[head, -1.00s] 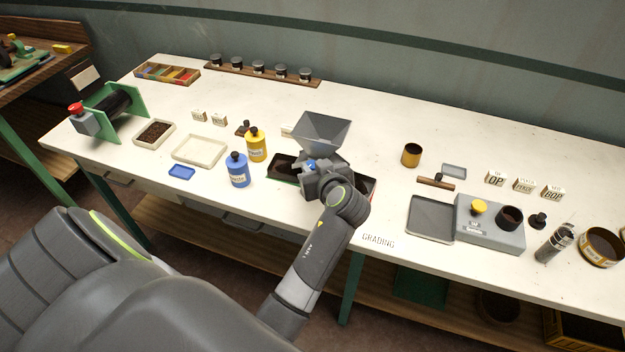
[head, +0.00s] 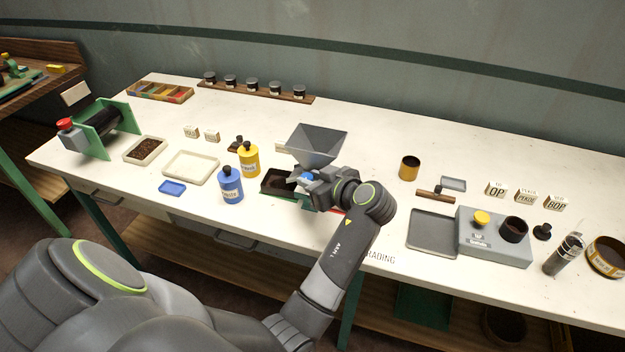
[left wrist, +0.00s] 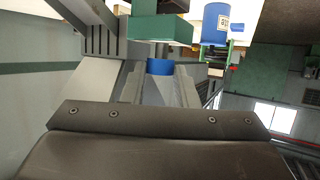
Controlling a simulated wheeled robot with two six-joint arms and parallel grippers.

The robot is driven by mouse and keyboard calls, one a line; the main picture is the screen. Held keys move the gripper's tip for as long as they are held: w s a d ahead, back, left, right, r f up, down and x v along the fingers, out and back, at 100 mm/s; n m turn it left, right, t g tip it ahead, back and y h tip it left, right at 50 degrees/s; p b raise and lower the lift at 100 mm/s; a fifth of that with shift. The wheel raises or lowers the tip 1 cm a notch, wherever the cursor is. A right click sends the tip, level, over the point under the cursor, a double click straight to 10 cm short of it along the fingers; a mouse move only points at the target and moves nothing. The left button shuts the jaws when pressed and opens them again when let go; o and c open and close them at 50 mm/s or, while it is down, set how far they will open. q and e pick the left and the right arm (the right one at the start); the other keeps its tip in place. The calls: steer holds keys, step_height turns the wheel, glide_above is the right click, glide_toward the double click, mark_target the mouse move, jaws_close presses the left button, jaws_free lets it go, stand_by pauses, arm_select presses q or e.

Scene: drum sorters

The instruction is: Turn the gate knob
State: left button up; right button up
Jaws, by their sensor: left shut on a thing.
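The blue gate knob (head: 306,178) is under the grey hopper (head: 317,146) of the sorter at mid-table. My left gripper (head: 309,182) is shut on this knob, below the hopper's front. In the left wrist view the knob (left wrist: 160,67) shows as a blue piece between the two fingers. The gripper and wrist hide most of the knob and the sorter's front. A dark tray (head: 274,183) shows to the left of the gripper. My right gripper is not in view.
A blue bottle (head: 231,186) and a yellow bottle (head: 249,161) stand just left of the sorter. A grey tray (head: 433,234) and a grey box with a yellow knob (head: 493,238) are to the right. The table behind the hopper is mostly clear.

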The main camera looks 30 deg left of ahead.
arm_select(q)
steer(key=o, duration=1)
steer(key=shift+s, duration=0.1)
steer(key=shift+r, duration=0.1)
